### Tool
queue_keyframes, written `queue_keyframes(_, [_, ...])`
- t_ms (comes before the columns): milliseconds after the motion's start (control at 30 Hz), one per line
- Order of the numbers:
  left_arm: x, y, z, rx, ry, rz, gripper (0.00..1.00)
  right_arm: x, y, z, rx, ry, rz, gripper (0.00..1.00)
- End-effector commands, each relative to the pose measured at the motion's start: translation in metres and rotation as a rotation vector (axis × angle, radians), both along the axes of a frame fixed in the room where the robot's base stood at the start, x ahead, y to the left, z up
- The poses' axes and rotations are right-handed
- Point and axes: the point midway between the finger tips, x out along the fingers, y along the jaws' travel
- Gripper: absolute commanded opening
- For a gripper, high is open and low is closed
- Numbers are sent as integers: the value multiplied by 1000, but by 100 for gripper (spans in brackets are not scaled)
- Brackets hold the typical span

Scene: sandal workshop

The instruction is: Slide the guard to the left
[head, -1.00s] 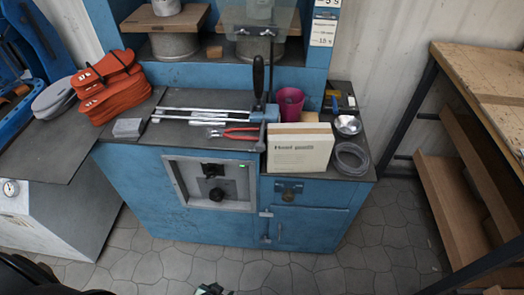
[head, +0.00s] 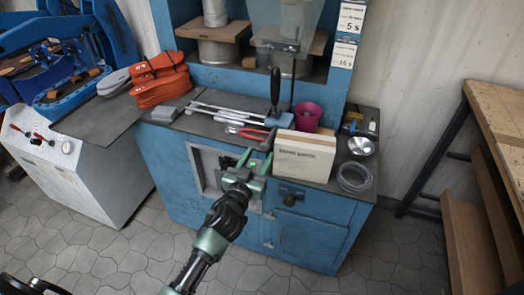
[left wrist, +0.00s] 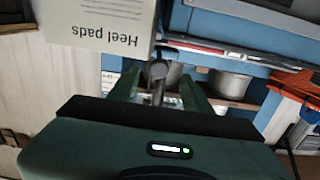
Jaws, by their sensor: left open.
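The guard (head: 283,38) is a clear, see-through panel with a dark bar along its lower edge. It stands in front of the right-hand station of the blue machine (head: 185,165) in the head view. My left gripper (head: 254,160) has green fingers and is open, low in front of the counter edge, beside the box and well below the guard. In the left wrist view its spread fingers (left wrist: 158,92) show with a grey round-ended rod (left wrist: 157,72) between them in the picture. I cannot tell whether they touch it. My right gripper is out of view.
A heel pads box (head: 304,158) stands right of my left gripper. A black-handled lever (head: 275,88), metal rods (head: 222,110), red pliers (head: 254,133), a pink cup (head: 307,117) and a wire coil (head: 354,176) crowd the counter. Orange sandals (head: 160,80) are at left.

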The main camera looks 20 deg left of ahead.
Motion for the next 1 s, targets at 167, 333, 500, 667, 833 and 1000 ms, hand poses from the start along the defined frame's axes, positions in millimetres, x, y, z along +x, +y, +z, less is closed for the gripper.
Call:
queue_keyframes(167, [25, -1, 1, -1, -1, -1, 49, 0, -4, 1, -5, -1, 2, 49])
queue_keyframes(333, [33, -2, 0, -1, 1, -1, 49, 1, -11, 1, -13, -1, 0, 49])
queue_keyframes(500, [34, -2, -1, -1, 2, -1, 49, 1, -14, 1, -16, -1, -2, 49])
queue_keyframes(667, [33, -2, -1, -1, 2, -1, 21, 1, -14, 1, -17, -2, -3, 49])
queue_keyframes(833, [33, -2, -1, -1, 2, -1, 0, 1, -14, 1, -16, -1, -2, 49])
queue_keyframes(1000, [33, -2, -1, -1, 2, -1, 0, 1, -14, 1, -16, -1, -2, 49])
